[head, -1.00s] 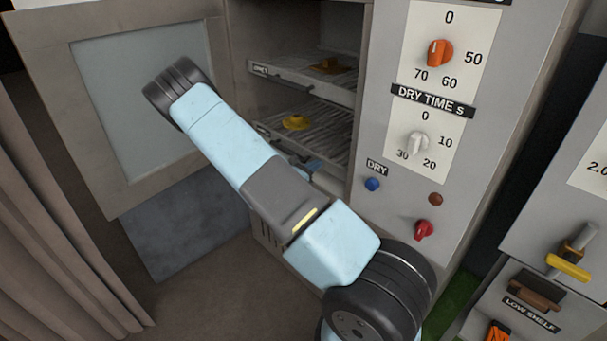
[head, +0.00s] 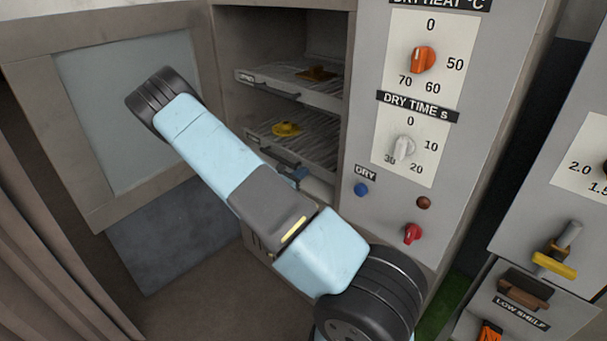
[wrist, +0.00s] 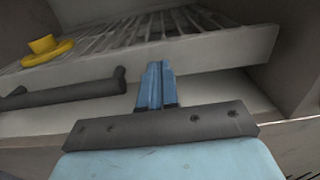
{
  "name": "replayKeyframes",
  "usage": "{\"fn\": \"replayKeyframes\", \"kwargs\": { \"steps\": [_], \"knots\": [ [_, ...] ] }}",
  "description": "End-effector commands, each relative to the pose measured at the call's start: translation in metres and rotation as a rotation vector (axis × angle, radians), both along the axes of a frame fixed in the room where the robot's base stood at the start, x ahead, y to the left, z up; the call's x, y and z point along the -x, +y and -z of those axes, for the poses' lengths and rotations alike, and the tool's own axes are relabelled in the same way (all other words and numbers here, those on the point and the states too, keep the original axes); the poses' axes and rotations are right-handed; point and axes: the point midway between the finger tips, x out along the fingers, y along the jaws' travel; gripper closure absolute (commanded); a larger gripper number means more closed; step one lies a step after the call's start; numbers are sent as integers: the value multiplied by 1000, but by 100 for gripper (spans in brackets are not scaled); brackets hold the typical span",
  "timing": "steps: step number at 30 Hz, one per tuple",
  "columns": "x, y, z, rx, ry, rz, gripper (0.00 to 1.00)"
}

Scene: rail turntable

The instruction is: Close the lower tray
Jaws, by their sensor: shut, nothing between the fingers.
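The lower tray (head: 318,154) is a wire rack with a pale front edge inside the open cabinet, with a yellow knobbed piece (head: 286,129) on it. In the wrist view the tray's front edge (wrist: 215,52) crosses the picture, with its dark bar handle (wrist: 62,92) to the left of my fingers. My gripper (wrist: 155,75) is shut and empty, its blue fingertips at the tray's front, right of the handle. Whether they touch it I cannot tell. In the head view my gripper (head: 292,172) is small and partly hidden by my arm, which also hides part of the tray front.
The cabinet door (head: 85,190) stands open at left, beside a curtain (head: 45,250). A control panel (head: 385,205) with knobs and buttons borders the opening on the right.

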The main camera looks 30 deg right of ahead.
Motion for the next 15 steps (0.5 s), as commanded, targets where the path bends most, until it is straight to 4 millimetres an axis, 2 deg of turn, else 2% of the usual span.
{"fn": "replayKeyframes", "kwargs": {
  "steps": [9, 15],
  "knots": [
    [20, 62, 2, -3, 4, -2, 100],
    [31, 93, 2, -3, 5, -1, 100]
  ]
}}
